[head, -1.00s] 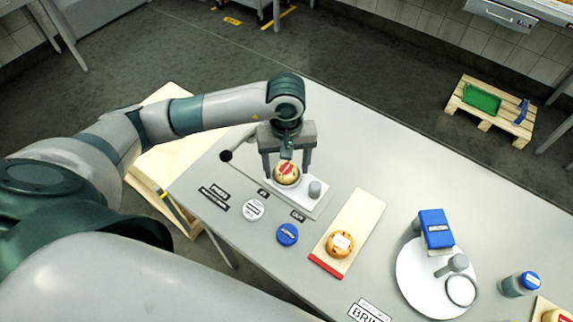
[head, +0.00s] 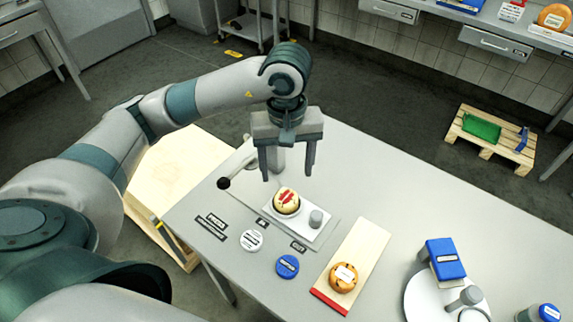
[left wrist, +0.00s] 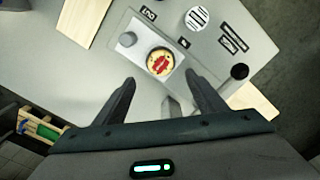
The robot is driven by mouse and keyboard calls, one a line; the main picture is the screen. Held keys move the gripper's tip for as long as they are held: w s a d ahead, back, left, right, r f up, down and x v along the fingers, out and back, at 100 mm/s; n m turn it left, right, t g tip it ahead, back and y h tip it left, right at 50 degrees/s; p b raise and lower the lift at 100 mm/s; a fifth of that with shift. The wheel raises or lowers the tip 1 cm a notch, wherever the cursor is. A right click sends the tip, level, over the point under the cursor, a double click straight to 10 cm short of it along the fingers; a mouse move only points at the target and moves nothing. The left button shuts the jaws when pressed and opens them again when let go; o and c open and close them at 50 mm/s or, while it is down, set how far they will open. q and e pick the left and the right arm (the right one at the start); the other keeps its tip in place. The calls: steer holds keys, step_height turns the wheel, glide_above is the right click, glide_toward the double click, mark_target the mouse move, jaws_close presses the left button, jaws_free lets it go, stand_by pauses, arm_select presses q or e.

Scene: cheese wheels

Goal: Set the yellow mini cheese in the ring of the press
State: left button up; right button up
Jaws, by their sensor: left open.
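The yellow mini cheese (head: 286,200), with a red patch on its top, sits in the ring of the press (head: 312,232) on the grey table; any slight tilt is too small to tell. In the left wrist view the cheese (left wrist: 160,61) shows between the fingers and beyond their tips, on the pale press plate (left wrist: 134,53). My left gripper (head: 288,176) is open and empty, above the cheese and apart from it. In the left wrist view its two fingers (left wrist: 160,82) are spread wide. My right gripper is not in view.
A grey knob (head: 316,218) stands beside the cheese. A white disc (head: 251,240) and a blue disc (head: 288,266) lie in front. An orange cheese (head: 343,277) sits on a red-ended wooden board (head: 366,242). A blue box (head: 445,258) stands at the right.

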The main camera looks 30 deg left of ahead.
arm_select(q)
steer(key=shift+r, duration=0.95)
steer(key=shift+s, duration=0.1)
